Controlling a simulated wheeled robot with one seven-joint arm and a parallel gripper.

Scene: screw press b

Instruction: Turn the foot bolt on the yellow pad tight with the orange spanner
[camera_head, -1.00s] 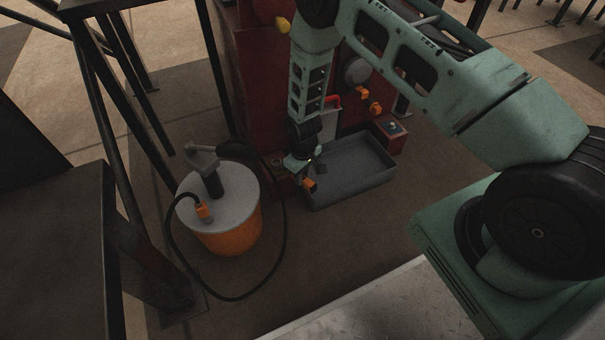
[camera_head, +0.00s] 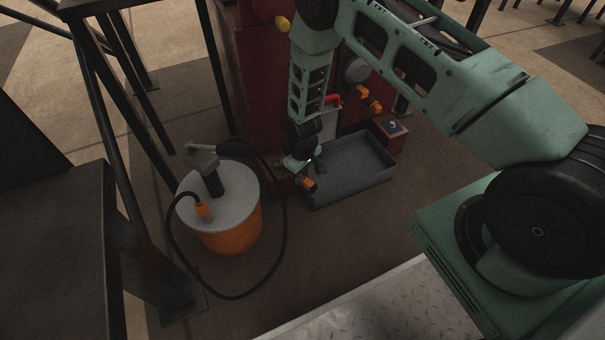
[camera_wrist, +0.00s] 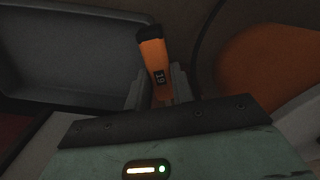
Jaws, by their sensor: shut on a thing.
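The orange spanner (camera_wrist: 152,62) stands up between the two fingers of my gripper (camera_wrist: 157,84) in the wrist view. It has a dark end and a small dark marking on its orange body. My gripper is shut on it. In the head view my gripper (camera_head: 302,164) is low, beside the base of the red machine, and an orange end of the spanner (camera_head: 309,185) shows just below it. The spanner's working end is not clear. I cannot make out the yellow pad or its foot bolt; the arm and gripper cover part of that area.
A grey open tray (camera_head: 352,192) lies close to the right of my gripper and shows in the wrist view (camera_wrist: 70,100). An orange drum (camera_head: 232,236) with a grey lid and black hose (camera_head: 284,232) stands left. A red foot with a bolt (camera_head: 391,128) is behind the tray.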

